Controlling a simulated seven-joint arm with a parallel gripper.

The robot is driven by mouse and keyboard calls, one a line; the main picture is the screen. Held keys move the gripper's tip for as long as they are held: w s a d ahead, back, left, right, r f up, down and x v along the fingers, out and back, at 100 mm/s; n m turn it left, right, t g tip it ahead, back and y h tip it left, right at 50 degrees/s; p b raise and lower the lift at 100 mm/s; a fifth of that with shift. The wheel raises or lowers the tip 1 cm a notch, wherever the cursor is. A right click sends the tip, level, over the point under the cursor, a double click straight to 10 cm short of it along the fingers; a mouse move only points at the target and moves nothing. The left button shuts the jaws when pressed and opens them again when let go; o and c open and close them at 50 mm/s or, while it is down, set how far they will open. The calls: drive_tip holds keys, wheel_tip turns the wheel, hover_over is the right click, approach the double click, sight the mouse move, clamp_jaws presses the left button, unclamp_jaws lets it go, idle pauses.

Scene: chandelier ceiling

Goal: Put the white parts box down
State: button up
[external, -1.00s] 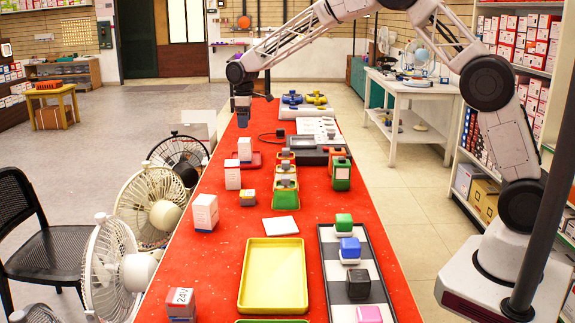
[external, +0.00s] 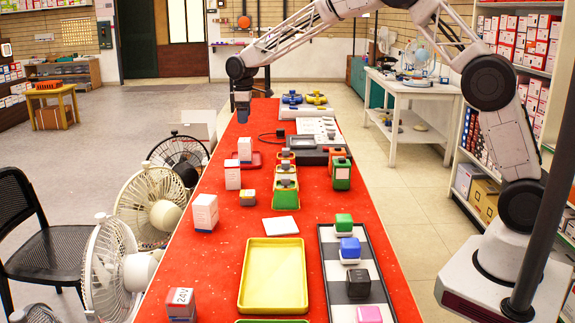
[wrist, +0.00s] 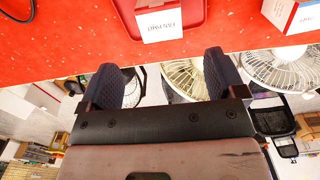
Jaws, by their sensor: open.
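A white parts box (external: 245,149) stands upright on a small red tray (external: 257,162) near the left edge of the red table. In the wrist view the white box (wrist: 160,22) shows printed text and sits at the edge of the red tray (wrist: 130,22). My gripper (external: 242,116) is beyond the box, above the table's far left part. In the wrist view my gripper (wrist: 162,76) has its two dark fingers wide apart with nothing between them, and the box is clear of them.
Other white boxes (external: 232,176) (external: 204,212) stand along the left edge. Green and orange parts (external: 285,192) and a dark device (external: 312,151) stand to the right. A yellow tray (external: 273,276) is empty. Fans (external: 150,205) stand beside the table on the left.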

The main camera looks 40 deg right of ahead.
drive_tip(key=s+d+r+m, duration=0.1)
drive_tip(key=s+d+r, duration=0.4)
drive_tip(key=s, duration=0.5)
drive_tip(key=s+d+r+m+t, duration=0.15)
drive_tip(key=s+d+r, duration=0.25)
drive_tip(key=s+r, duration=0.4)
drive_tip(key=s+d+r+m, duration=0.2)
drive_tip(key=s+d+r, duration=0.25)
drive_tip(key=s, duration=0.65)
drive_tip(key=s+d+f+m, duration=0.1)
drive_tip(key=s+d, duration=0.1)
drive_tip(key=s, duration=1)
drive_tip(key=s+d+f+m, duration=0.2)
drive_tip(key=s+d, duration=0.1)
drive_tip(key=s, duration=0.9)
drive_tip(key=s+d+f+m+t, duration=0.1)
drive_tip(key=s+d, duration=0.1)
drive_tip(key=s, duration=1)
drive_tip(key=shift+s+d+f+m, duration=0.2)
drive_tip(key=shift+f+m, duration=0.15)
